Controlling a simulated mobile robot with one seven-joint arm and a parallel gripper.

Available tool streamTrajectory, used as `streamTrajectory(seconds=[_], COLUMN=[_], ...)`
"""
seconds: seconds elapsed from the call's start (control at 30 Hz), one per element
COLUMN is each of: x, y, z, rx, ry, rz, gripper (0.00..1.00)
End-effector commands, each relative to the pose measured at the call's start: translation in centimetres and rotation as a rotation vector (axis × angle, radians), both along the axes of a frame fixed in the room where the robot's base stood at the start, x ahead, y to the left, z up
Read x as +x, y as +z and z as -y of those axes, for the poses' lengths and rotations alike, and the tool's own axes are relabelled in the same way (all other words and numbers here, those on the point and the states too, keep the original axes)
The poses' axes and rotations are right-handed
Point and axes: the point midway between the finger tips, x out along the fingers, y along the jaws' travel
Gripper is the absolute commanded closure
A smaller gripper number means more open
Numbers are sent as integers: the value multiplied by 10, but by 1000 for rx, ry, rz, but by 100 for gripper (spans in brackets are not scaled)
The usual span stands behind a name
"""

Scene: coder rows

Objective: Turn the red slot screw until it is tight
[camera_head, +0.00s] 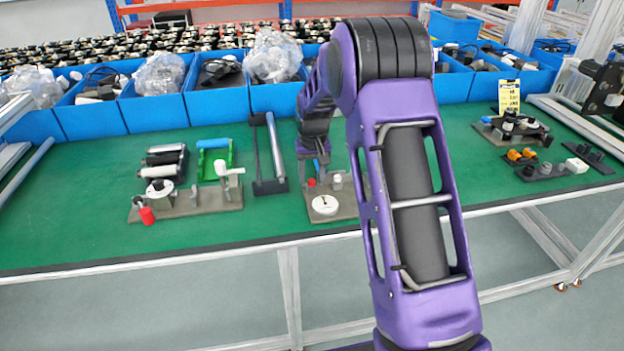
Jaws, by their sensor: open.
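A small red part (311,182), which looks like the red screw, stands on a grey-brown plate (346,210) near the middle of the green table. Its slot is too small to make out. A white round dial (325,205) and a small light knob (337,182) are on the same plate. My gripper (319,172) points down just above the plate, close to the red part; I cannot tell whether it touches it. It is open. My purple arm hides the right part of the plate.
A left plate (204,203) carries a white lever and a red cylinder (147,216). Rollers, a green holder (214,160) and a dark rail frame (270,187) stand nearby. Blue bins (155,112) line the back. Fixtures (512,130) sit at right. The table's front left is clear.

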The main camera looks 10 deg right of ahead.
Motion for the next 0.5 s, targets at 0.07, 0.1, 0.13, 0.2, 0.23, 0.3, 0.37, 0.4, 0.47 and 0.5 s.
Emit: streamTrajectory(seconds=[0.07, 0.1, 0.13, 0.2, 0.23, 0.3, 0.37, 0.4, 0.47, 0.5], x=[0, 0, 0, 0, 0, 0, 0, 0, 0, 0], y=[1, 2, 3, 8, 10, 16, 21, 24, 29, 32], z=[0, 0, 0, 0, 0, 0, 0, 0, 0, 0], rx=[0, 0, 0, 0, 0, 0, 0, 0, 0, 0], ry=[0, 0, 0, 0, 0, 0, 0, 0, 0, 0], rz=[0, 0, 0, 1, 1, 1, 1, 0, 0, 0], gripper=[52, 52, 52, 52, 52, 52, 52, 52, 52, 52])
